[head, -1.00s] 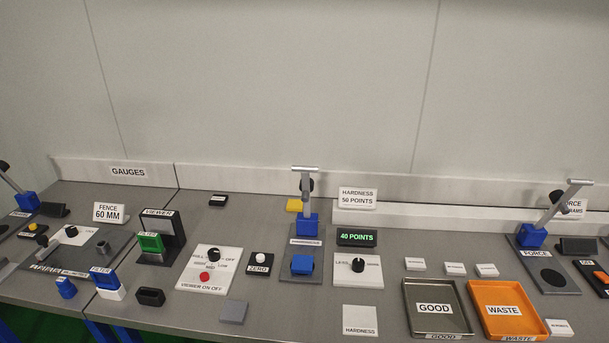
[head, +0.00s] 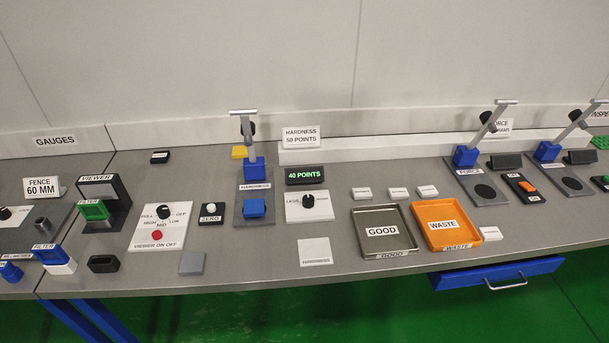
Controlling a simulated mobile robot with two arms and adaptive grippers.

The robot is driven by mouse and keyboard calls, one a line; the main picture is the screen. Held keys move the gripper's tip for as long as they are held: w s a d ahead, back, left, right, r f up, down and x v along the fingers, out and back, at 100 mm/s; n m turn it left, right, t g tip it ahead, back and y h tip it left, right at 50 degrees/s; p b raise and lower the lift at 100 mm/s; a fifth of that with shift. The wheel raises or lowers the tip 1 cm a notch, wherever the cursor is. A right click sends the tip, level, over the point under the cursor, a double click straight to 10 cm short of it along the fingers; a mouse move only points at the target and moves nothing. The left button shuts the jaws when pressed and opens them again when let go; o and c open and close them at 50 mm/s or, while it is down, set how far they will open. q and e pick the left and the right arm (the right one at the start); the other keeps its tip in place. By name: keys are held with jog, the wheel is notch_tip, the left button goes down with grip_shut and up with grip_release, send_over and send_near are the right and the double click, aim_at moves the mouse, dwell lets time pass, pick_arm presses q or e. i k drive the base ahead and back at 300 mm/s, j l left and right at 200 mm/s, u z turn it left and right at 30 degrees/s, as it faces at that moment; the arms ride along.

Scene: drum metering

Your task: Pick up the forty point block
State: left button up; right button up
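No block in the head view bears a label that I can read as forty points. A dark display (head: 305,175) reads "40 POINTS" in green, beside the hardness tester. A blue block (head: 255,208) sits on the grey base (head: 254,222) of that tester, below its blue head (head: 254,170). Small white labelled blocks stand behind the trays: one at left (head: 362,193), one in the middle (head: 398,193), one at right (head: 428,190). Another white block (head: 490,233) lies right of the waste tray. Their lettering is too small to read. Neither of my grippers is in view.
The grey GOOD tray (head: 385,252) and orange WASTE tray (head: 452,244) look empty. A white HARDNESS plate (head: 315,250) lies left of them. The lever posts of the force gauges (head: 482,130) rise at right. A blue drawer (head: 450,279) is under the bench's front edge.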

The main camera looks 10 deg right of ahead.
aim_at(492, 233)
jog(key=i+l+z, duration=0.2)
jog(key=l, duration=0.2)
jog(key=i+l+z, duration=0.2)
jog(key=l, duration=0.2)
jog(key=i+l+z, duration=0.15)
jog(key=l, duration=0.25)
